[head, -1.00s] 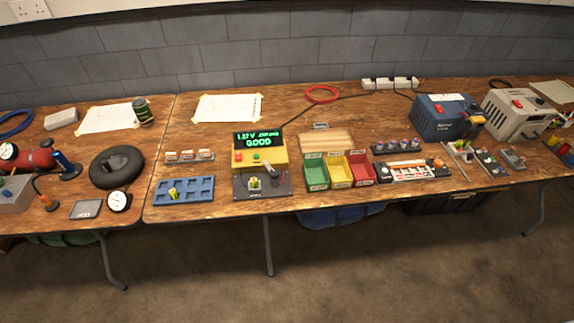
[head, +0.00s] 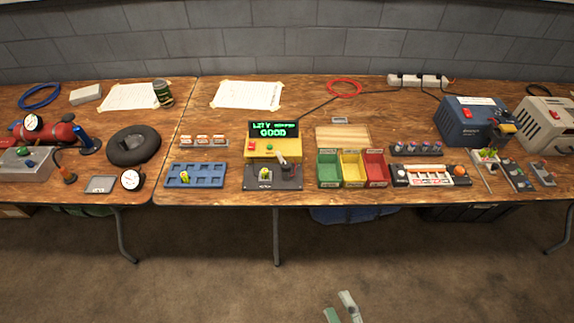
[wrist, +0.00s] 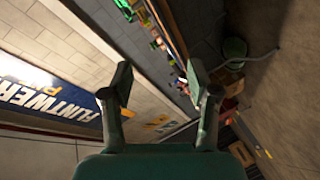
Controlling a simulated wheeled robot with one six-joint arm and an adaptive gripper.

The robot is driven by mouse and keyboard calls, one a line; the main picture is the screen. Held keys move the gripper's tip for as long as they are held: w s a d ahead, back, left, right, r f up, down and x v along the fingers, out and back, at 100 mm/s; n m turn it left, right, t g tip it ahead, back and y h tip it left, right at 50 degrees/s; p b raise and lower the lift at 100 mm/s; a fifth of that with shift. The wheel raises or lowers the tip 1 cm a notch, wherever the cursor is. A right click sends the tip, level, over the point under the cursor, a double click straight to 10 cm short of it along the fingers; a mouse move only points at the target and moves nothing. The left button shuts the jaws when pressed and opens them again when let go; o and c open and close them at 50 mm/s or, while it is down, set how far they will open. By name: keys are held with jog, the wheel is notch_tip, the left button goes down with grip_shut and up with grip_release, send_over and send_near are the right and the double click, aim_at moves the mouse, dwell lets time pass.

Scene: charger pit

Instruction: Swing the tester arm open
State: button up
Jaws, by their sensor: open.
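The battery tester (head: 262,147) stands on the middle of the bench, a yellow box with a red and a green button. Its dark display (head: 273,130) shows green text with the word GOOD. On its dark base plate (head: 285,183) sits a small green-yellow cell (head: 264,173). The light grey tester arm (head: 283,160) is at the right of the plate, beside the cell; its exact angle is too small to tell. My gripper (head: 345,308) shows at the bottom edge, in front of the bench and well away from the tester. In the wrist view my gripper (wrist: 160,85) is open and empty.
A blue tray (head: 208,182) with one cell lies left of the tester. Green (head: 327,180), yellow and red bins stand close on its right. A black cable runs behind it. The floor in front of the bench (head: 200,250) is clear.

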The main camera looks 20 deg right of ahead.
jog(key=w+f+n, duration=0.3)
jog(key=w+n, duration=0.8)
jog(key=w, duration=0.5)
jog(key=n+t+h, duration=0.2)
jog(key=n+h, duration=0.1)
jog(key=n, duration=0.8)
send_near(287, 169)
jog(key=w, duration=0.4)
jog(key=w+d, duration=0.1)
jog(key=w, duration=0.6)
jog(key=shift+w+d+f, duration=0.2)
jog(key=shift+d+f, duration=0.05)
jog(key=shift+d, duration=0.1)
grip_shut()
